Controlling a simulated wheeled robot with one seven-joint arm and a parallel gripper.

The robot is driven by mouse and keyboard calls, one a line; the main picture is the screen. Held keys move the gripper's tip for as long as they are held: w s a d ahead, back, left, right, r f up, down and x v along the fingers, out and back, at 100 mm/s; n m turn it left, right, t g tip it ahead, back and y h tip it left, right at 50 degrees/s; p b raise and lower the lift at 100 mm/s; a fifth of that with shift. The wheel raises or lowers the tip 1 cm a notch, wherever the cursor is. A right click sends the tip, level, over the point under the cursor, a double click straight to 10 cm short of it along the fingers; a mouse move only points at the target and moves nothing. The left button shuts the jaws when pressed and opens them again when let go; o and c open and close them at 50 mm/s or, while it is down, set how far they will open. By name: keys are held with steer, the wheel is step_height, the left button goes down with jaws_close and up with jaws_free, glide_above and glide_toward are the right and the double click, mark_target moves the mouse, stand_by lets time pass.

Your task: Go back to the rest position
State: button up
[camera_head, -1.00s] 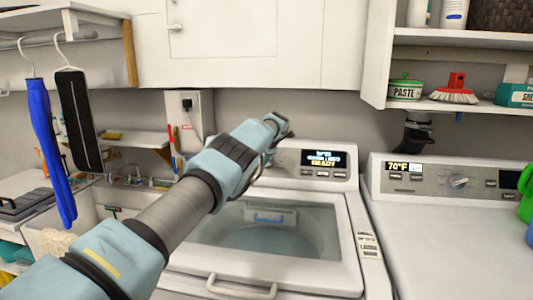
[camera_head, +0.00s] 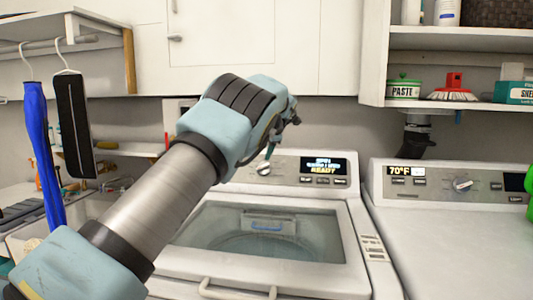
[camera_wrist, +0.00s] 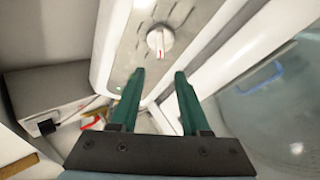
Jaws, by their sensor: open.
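My gripper (camera_wrist: 159,76) shows in the wrist view as two green fingers, apart and with nothing between them. The round white knob (camera_wrist: 160,40) of the washer's control panel lies just beyond the fingertips, apart from them as far as I can tell. In the head view my arm reaches over the washer (camera_head: 352,225), and much of the gripper is hidden behind the wrist. A green finger shows just above the washer's knob (camera_head: 263,168). The washer's glass lid (camera_head: 265,228) is down, and its display (camera_head: 323,166) is lit.
A second machine (camera_head: 450,235) stands at the right. A shelf (camera_head: 470,104) above it holds a paste tin (camera_head: 403,89) and a red brush (camera_head: 453,88). White cabinets (camera_head: 250,45) are above the washer. Blue and black items hang at the left.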

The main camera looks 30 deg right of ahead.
stand_by(0.4)
